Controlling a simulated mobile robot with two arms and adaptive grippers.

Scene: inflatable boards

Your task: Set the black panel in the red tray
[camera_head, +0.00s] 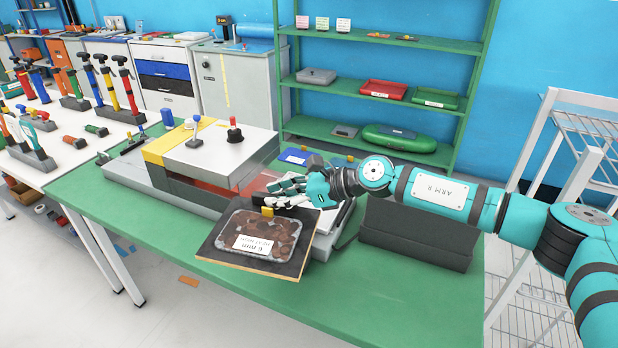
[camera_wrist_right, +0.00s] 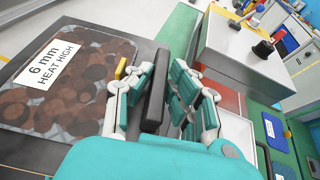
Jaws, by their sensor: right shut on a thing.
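My right gripper (camera_head: 280,192) is over the green bench, just behind the clear bag of brown discs. In the right wrist view, its jointed fingers (camera_wrist_right: 160,95) are shut on a narrow black panel (camera_wrist_right: 155,92), which stands on edge between them. In the head view the fingers mostly hide this panel. A red tray (camera_head: 383,90) sits on the middle shelf of the green rack at the back, well away from the gripper. My left gripper is not in view.
The bag (camera_head: 262,232), labelled "6 mm HEAT HIGH", lies on a dark board (camera_head: 222,248) at the bench (camera_head: 390,290) front. A grey press (camera_head: 225,150) stands left of the gripper, a dark grey block (camera_head: 415,242) right. A green tray (camera_head: 436,98) adjoins the red one.

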